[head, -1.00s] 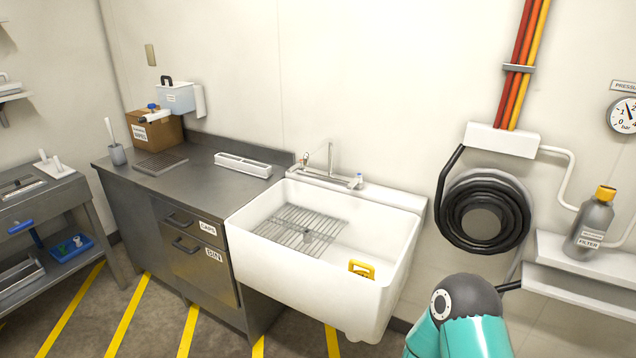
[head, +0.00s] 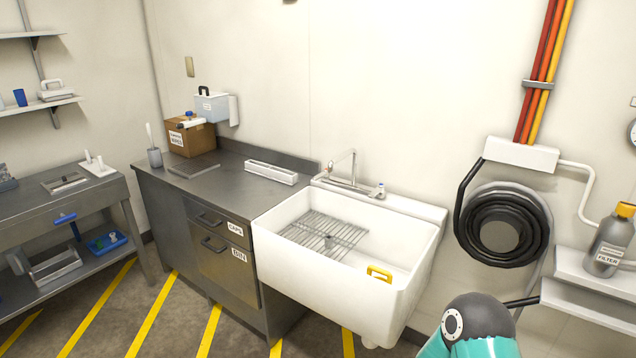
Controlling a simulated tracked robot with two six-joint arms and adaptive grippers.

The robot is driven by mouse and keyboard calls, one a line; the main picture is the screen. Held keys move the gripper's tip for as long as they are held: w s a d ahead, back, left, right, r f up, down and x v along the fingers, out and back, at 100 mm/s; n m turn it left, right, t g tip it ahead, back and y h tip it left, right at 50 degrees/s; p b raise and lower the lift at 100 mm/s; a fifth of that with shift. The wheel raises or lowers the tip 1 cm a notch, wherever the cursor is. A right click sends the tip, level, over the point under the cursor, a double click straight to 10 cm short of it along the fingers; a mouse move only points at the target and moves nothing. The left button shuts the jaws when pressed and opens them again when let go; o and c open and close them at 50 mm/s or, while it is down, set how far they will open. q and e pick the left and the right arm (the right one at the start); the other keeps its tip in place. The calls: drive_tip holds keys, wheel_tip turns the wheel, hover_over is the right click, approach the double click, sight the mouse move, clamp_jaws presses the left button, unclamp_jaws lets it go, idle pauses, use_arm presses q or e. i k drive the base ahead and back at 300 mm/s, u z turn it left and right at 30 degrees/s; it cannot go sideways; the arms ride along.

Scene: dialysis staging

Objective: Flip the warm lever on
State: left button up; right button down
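A metal tap (head: 353,168) with a tall thin spout stands on the back ledge of the white sink (head: 345,290). A small fitting with a blue mark (head: 380,190) sits at the right end of the tap. Another small fitting shows at the tap's left end (head: 328,168). They are too small to tell which is the warm lever or how it is set. Neither gripper is in view.
A wire rack (head: 325,232) lies in the sink, and a yellow item (head: 379,274) is at its front rim. A steel counter (head: 215,182) adjoins on the left. A black hose reel (head: 502,228) and a filter bottle (head: 611,242) are on the right. Striped floor is clear at front left.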

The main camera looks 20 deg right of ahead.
sight(325, 173)
drive_tip(key=u, duration=0.05)
drive_tip(key=i, duration=0.9)
drive_tip(key=z, duration=0.1)
